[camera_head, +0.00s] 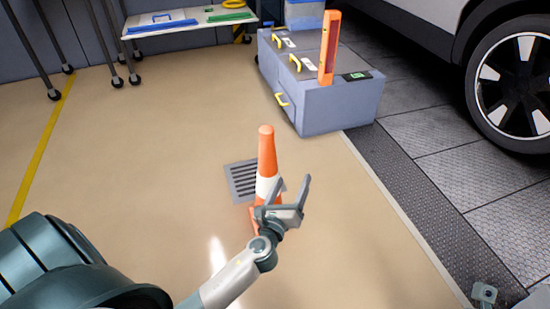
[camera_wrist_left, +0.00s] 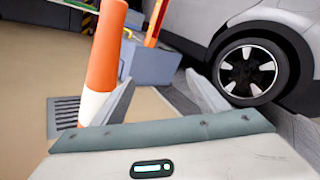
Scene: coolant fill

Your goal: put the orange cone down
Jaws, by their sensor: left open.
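The orange cone (camera_head: 266,150) with a white band appears to stand upright on the tan floor, at the right side of the drain grate (camera_head: 238,182). Its base is mostly hidden behind my left gripper (camera_head: 290,187). That gripper is open, with its two fingers apart and nothing between them. In the left wrist view the cone (camera_wrist_left: 105,60) rises just left of the left finger, outside the jaws. I cannot tell whether the finger touches it. A small grey part at the lower right of the head view may belong to my right arm; its jaws cannot be made out.
A grey tool chest (camera_head: 340,104) with yellow handles stands behind, with an upright orange object (camera_head: 329,48) on it. A car wheel (camera_head: 515,85) is at the upper right, beside dark floor plates. A wheeled table (camera_head: 190,20) stands at the back. Floor left of the grate is clear.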

